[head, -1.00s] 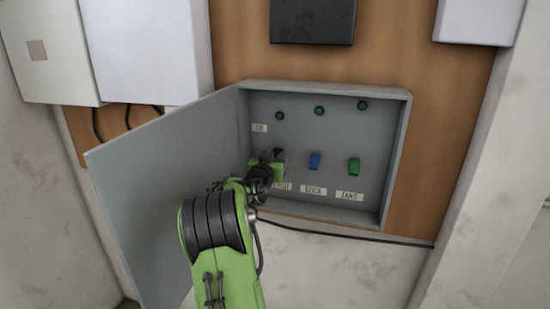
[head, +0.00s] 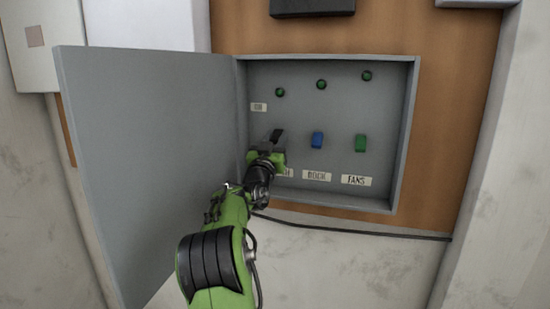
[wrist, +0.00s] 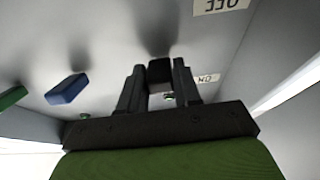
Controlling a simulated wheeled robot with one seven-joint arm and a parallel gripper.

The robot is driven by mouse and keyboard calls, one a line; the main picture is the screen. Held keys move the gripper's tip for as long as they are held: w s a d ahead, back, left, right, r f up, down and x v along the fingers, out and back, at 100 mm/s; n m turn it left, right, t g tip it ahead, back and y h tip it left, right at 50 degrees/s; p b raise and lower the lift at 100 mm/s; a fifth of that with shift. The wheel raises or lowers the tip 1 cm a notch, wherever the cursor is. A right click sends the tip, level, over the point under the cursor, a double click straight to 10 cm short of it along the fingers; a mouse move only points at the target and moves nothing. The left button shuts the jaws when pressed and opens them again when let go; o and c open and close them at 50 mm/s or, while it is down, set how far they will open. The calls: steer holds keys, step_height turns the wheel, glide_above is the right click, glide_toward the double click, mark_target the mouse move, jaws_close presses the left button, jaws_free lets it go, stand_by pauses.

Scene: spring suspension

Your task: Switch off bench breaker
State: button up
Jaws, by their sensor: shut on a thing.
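The open grey breaker box (head: 411,130) holds a row of switches. My gripper (head: 272,150) is inside it at the leftmost switch. In the wrist view, my gripper's two dark fingers (wrist: 158,85) are shut on a black switch handle (wrist: 160,71). This handle (head: 277,136) shows partly above my gripper in the head view. The label under it is partly hidden by my gripper. A green lamp (head: 280,92) is above the switch.
A blue switch (head: 317,140) labelled DOCK and a green switch (head: 361,143) labelled FANS stand to the right, each below a green lamp. The open box door (head: 150,150) stands left of my arm. A black cable (head: 350,231) runs beneath the box.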

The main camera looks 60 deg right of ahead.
steer(key=shift+f+h+b, duration=0.4)
steer(key=shift+b, duration=0.4)
steer(key=shift+d, duration=0.1)
steer(key=shift+r, duration=0.15)
steer(key=o, duration=1)
steer(key=b+v, duration=0.6)
steer(key=v, duration=1)
steer(key=shift+b, duration=0.3)
steer(key=shift+d, duration=0.1)
